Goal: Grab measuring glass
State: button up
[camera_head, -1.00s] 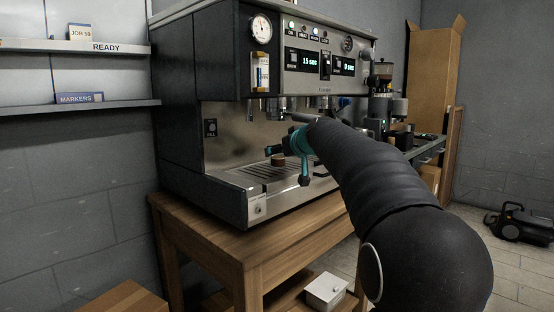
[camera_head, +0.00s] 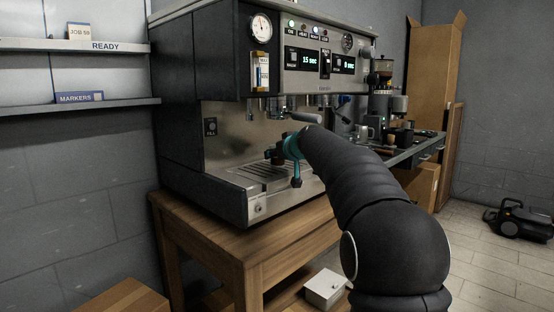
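My gripper (camera_head: 284,168), with teal and dark fingers, is in front of the espresso machine, just above its drip tray (camera_head: 248,182). Its two fingers are spread apart, one at the left and one pointing down. A small brown-filled vessel (camera_head: 278,161), which may be the measuring glass, shows beside the left finger over the tray. It is mostly hidden by the gripper, and its clear walls cannot be made out. I cannot tell whether the fingers touch it.
The espresso machine (camera_head: 180,110) stands on a wooden table (camera_head: 205,232). A portafilter handle (camera_head: 306,118) sticks out above my gripper. A side counter at the right holds a metal pitcher (camera_head: 363,133) and a grinder (camera_head: 381,104). A white box (camera_head: 325,289) sits low under the table.

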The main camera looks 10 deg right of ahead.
jog(key=shift+c, duration=0.6)
jog(key=shift+r, duration=0.15)
